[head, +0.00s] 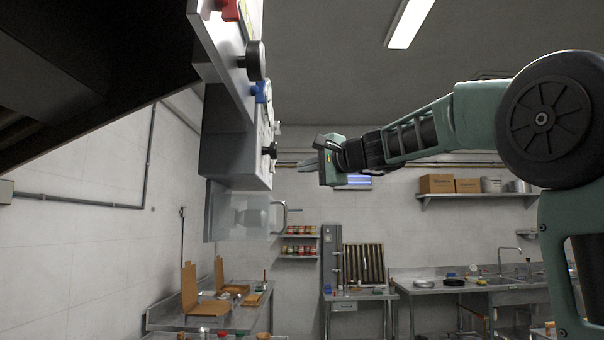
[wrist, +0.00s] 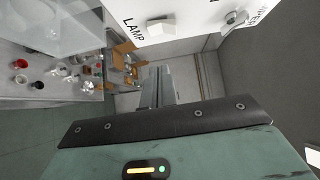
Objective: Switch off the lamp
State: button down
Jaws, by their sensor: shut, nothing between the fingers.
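In the wrist view, a white panel (wrist: 190,18) at the top carries the printed word LAMP, with a small white rocker switch (wrist: 161,27) beside it. Whether the switch is on or off cannot be told. My gripper (head: 303,164) is shut and empty in the head view, to the right of the upright control panel (head: 221,55) and apart from it. In the wrist view my closed fingers (wrist: 157,85) point away below the switch, not touching it. I cannot clearly make out the lamp switch in the head view.
A black knob (head: 252,61) and a blue knob (head: 262,92) stick out of the panel. A clear guard with a handle (head: 240,215) hangs below it. Worktables (head: 200,317) stand lower down. The space right of the panel around my gripper is open.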

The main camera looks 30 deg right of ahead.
jog(key=s+d+b, duration=0.2)
jog(key=s+b, duration=0.1)
jog(key=s, duration=0.4)
jog(key=shift+s+f, duration=0.3)
jog(key=shift+s, duration=0.1)
